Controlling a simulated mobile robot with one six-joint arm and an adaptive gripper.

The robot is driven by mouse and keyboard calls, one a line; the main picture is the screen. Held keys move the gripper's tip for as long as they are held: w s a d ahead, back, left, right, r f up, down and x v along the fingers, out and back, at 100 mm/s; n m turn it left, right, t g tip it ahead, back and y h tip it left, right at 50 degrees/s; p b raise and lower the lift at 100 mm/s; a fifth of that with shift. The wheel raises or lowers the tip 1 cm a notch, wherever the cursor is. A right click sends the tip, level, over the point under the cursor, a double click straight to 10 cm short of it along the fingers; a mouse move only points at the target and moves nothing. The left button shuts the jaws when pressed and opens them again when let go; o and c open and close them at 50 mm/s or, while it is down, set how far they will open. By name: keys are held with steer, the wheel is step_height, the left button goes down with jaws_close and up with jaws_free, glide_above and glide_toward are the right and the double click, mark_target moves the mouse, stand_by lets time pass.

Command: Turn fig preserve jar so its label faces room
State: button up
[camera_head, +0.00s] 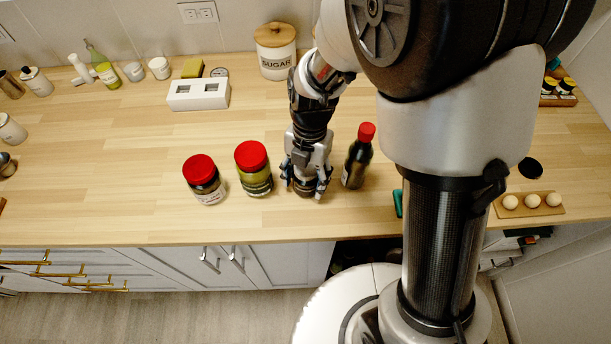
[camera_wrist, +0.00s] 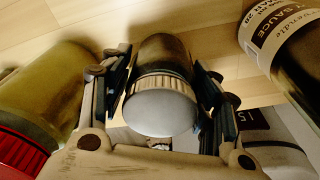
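A small jar with a pale grey lid (camera_wrist: 160,105) and dark contents stands upright between the fingers of my gripper (camera_wrist: 165,85) in the wrist view. In the head view my gripper (camera_head: 307,186) points down over the counter, and the jar (camera_head: 305,188) shows only in part beneath it. The fingers are spread on either side of the jar, close to it, with narrow gaps that suggest they are not closed on it. The jar's label is not readable in either view, so I cannot tell which way it faces or confirm it is fig preserve.
A red-capped dark bottle (camera_head: 357,157) stands close on the right. A red-lidded yellow-green jar (camera_head: 254,170) stands close on the left, with another red-lidded jar (camera_head: 205,182) beyond it. A sugar canister (camera_head: 276,52) is behind. The wooden counter (camera_head: 120,190) is clear at front left.

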steer(key=o, duration=0.4)
steer(key=shift+c, duration=0.2)
steer(key=r, duration=0.4)
steer(key=w+r, duration=0.1)
steer(key=r, duration=0.7)
steer(key=shift+w+d, duration=0.15)
steer(key=shift+d, duration=0.2)
steer(key=shift+d+r+m, duration=0.2)
steer(key=shift+r+m, duration=0.05)
steer(key=shift+m, duration=0.15)
steer(key=s+d+r+m+t, duration=0.3)
steer(key=s+m, duration=0.4)
steer(key=m, duration=0.7)
steer(key=s+d+r+m+t, duration=0.2)
steer(key=s+d+r+m, duration=0.3)
steer(key=m, duration=1)
steer(key=s+d, duration=0.1)
steer(key=s, duration=0.1)
steer(key=shift+s+d+t+h, duration=0.3)
steer(key=shift+s+d+t, duration=0.1)
